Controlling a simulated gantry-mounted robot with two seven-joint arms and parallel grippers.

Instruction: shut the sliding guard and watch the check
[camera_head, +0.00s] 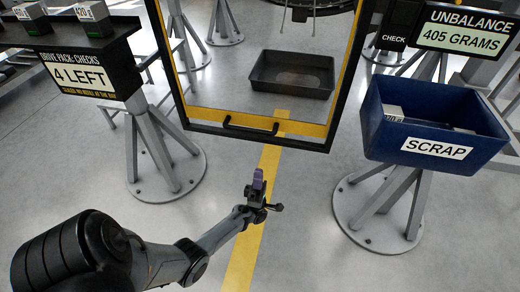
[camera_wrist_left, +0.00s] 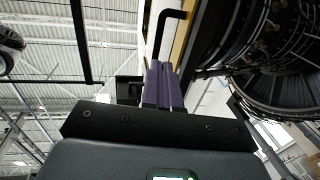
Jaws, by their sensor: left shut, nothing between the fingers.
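The sliding guard (camera_head: 328,112) is a clear panel in a black and yellow frame at the top middle of the head view. Its black bar handle (camera_head: 250,127) is on the bottom rail. My left gripper (camera_head: 258,181), with purple fingers, is shut and empty, below the handle in the picture and apart from it. In the left wrist view the shut fingers (camera_wrist_left: 163,84) point up near a black bent bar (camera_wrist_left: 166,28), which looks like the handle. A black CHECK sign (camera_head: 395,38) stands beside a display (camera_head: 466,33) reading UNBALANCE 405 GRAMS. My right gripper is not in view.
A blue SCRAP bin (camera_head: 375,115) holding blocks stands on a pedestal at right. A stand (camera_head: 75,77) reading 4 LEFT is at left. A dark tray (camera_head: 318,85) shows through the guard. Engine fan parts (camera_wrist_left: 250,50) fill the wrist view's right. The floor around my gripper is clear.

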